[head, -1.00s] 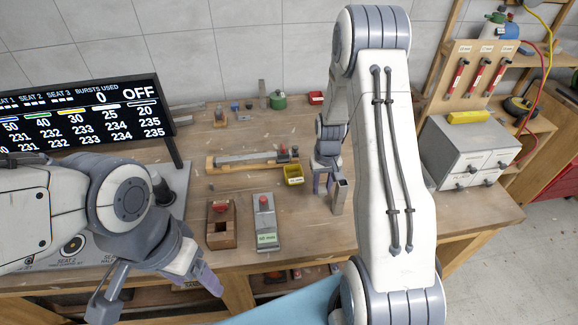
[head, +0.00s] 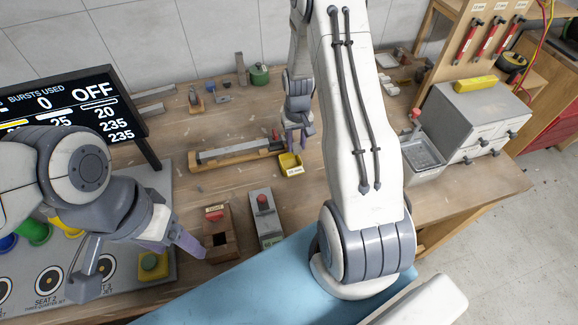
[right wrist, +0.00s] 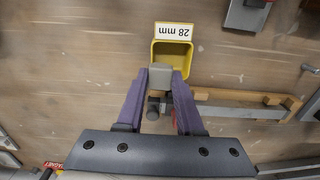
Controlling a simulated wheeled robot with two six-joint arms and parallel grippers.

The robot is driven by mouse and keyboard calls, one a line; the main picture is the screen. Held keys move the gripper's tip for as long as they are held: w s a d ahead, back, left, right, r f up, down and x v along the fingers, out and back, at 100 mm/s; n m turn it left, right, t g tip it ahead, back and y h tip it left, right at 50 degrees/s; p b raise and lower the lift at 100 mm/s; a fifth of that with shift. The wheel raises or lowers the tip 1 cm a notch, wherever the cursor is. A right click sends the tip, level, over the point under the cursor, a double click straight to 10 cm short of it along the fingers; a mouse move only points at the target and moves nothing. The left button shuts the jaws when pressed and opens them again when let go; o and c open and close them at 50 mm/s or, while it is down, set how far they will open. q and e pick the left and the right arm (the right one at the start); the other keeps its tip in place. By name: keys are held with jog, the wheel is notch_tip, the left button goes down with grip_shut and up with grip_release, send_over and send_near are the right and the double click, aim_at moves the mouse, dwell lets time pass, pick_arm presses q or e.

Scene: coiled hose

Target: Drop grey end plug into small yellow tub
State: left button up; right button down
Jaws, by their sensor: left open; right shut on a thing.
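The small yellow tub (head: 291,163) sits on the wooden bench near the middle of the head view. It also shows in the right wrist view (right wrist: 174,54), with a white "28 mm" label. My right gripper (head: 296,141) is just behind the tub in the head view. In the right wrist view its purple fingers are shut on the grey end plug (right wrist: 160,76), which overlaps the tub's near edge; its height above the tub is unclear. The plug cannot be made out in the head view. My left gripper (head: 142,268) is open and empty at lower left.
A wooden fixture with a grey bar (head: 235,151) lies left of the tub. A wooden block with a red top (head: 215,220) and a grey block with a red knob (head: 264,215) stand in front. A metal tray (head: 422,155) and grey drawer cabinet (head: 470,120) stand at right.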

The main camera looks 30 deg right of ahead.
notch_tip(320, 180, down, 4)
jog(key=shift+f+b, duration=0.1)
jog(key=shift+b, duration=1.1)
jog(key=shift+c, duration=2.3)
grip_release()
jog(key=shift+r, duration=0.6)
notch_tip(320, 180, up, 10)
jog(key=shift+f+b, duration=0.25)
jog(key=shift+b, duration=0.85)
